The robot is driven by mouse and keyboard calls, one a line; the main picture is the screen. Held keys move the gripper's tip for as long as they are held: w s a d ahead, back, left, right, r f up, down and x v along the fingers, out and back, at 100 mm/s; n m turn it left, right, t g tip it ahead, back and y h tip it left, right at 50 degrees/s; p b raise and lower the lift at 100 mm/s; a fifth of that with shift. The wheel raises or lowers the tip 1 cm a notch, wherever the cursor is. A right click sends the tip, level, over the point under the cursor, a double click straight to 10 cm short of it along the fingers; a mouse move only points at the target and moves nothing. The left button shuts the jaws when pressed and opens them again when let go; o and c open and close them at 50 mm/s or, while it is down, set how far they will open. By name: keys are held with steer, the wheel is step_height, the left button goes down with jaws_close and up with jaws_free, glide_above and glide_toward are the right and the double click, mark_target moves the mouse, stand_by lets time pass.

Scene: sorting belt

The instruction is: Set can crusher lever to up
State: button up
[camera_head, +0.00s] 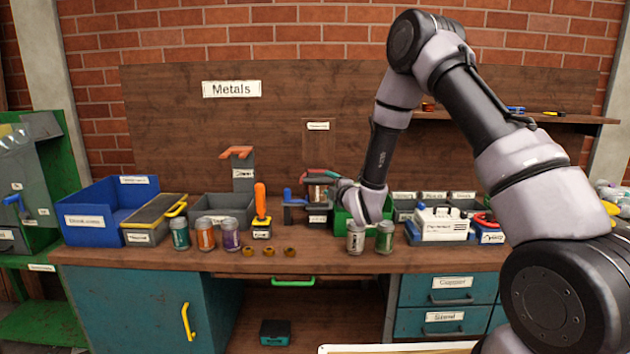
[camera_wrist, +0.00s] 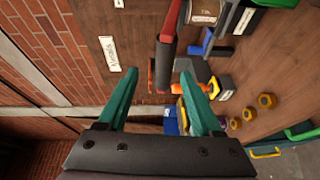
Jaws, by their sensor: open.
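The can crusher (camera_head: 318,219) stands on the workbench, just left of my wrist in the head view. Its red lever (camera_head: 317,172) lies roughly level across its top, and the lever also shows in the wrist view (camera_wrist: 173,22), ending in a dark grey bar. My gripper (camera_wrist: 154,75) has two teal fingers spread apart with nothing clamped. The lever's bar appears between the fingers in the picture, nearer the right one; I cannot tell whether they touch. In the head view my wrist hides most of the gripper and part of the crusher.
A blue-handled tool (camera_head: 287,194) and an orange-handled tool (camera_head: 261,200) stand left of the crusher. Several cans, including a purple one (camera_head: 230,235), and brass nuts (camera_head: 268,251) line the front. A green bin (camera_head: 345,217) is behind my wrist. A wooden board (camera_head: 180,120) backs the bench.

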steer(key=shift+w+a+f+n, duration=0.1)
steer(key=shift+a+f+n, duration=0.3)
steer(key=shift+f, duration=0.15)
steer(key=x, duration=1)
steer(key=shift+w, duration=0.15)
steer(key=shift+a+r, duration=0.15)
jaws_close()
stand_by(0.6)
